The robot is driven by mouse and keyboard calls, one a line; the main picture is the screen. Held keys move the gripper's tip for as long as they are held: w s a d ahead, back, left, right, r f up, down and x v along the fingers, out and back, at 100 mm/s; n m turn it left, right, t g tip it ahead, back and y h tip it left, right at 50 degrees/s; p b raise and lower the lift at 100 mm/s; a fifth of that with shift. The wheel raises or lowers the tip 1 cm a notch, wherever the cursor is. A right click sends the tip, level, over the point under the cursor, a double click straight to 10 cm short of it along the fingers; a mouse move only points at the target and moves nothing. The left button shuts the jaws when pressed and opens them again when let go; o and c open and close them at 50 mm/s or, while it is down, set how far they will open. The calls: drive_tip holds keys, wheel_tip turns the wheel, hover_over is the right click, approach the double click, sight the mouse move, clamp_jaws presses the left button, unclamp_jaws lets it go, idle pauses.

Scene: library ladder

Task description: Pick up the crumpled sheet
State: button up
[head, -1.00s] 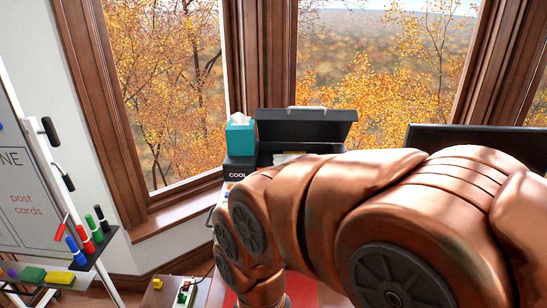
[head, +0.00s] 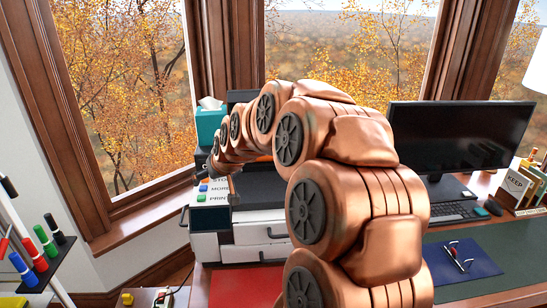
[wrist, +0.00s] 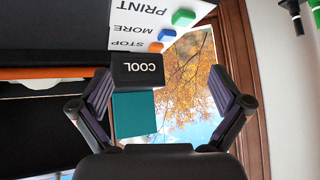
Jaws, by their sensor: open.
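I cannot make out the crumpled sheet for certain. A thin pale strip (wrist: 38,86) lies beside an orange bar in the dark printer opening at the left of the wrist view; it may be part of the sheet. The printer (head: 208,240) stands on the desk by the window, its dark lid (head: 240,96) raised, mostly behind my arm. Its panel (wrist: 122,14) shows PRINT, MORE and STOP with coloured buttons. My gripper (wrist: 163,108) is open and empty, its fingers either side of the teal tissue box (wrist: 133,114) and the COOL block (wrist: 138,70) in view beyond.
A monitor (head: 462,135), keyboard (head: 455,215) and blue folder (head: 458,262) are on the desk at right. A marker tray (head: 50,265) stands at the lower left. The tissue box also shows in the head view (head: 210,122), close beside the raised lid.

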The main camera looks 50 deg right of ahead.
drive_tip(key=w+d, duration=0.1)
drive_tip(key=d, duration=0.3)
drive_tip(key=w+d+m+t+h+b, duration=0.1)
drive_tip(key=d, duration=0.2)
drive_tip(key=w+d+f+h+b, duration=0.1)
drive_tip(key=d, duration=0.3)
drive_tip(key=shift+d+m+t, duration=0.3)
drive_tip(key=d+h, duration=0.1)
drive_tip(key=d, duration=0.4)
drive_tip(key=d+m+h+b, duration=0.1)
drive_tip(key=d+h, duration=0.1)
drive_tip(key=d, duration=0.3)
drive_tip(key=s+d+m+t+h, duration=0.1)
drive_tip(key=d, duration=0.5)
drive_tip(key=shift+r+b, duration=0.3)
drive_tip(key=shift+b, duration=0.1)
drive_tip(key=shift+x, duration=0.9)
drive_tip(key=shift+p+x, duration=1.2)
drive_tip(key=shift+x, duration=1.65)
drive_tip(key=shift+s+d, duration=0.1)
drive_tip(key=shift+d, duration=0.05)
drive_tip(key=shift+c, duration=0.3)
drive_tip(key=c, duration=0.7)
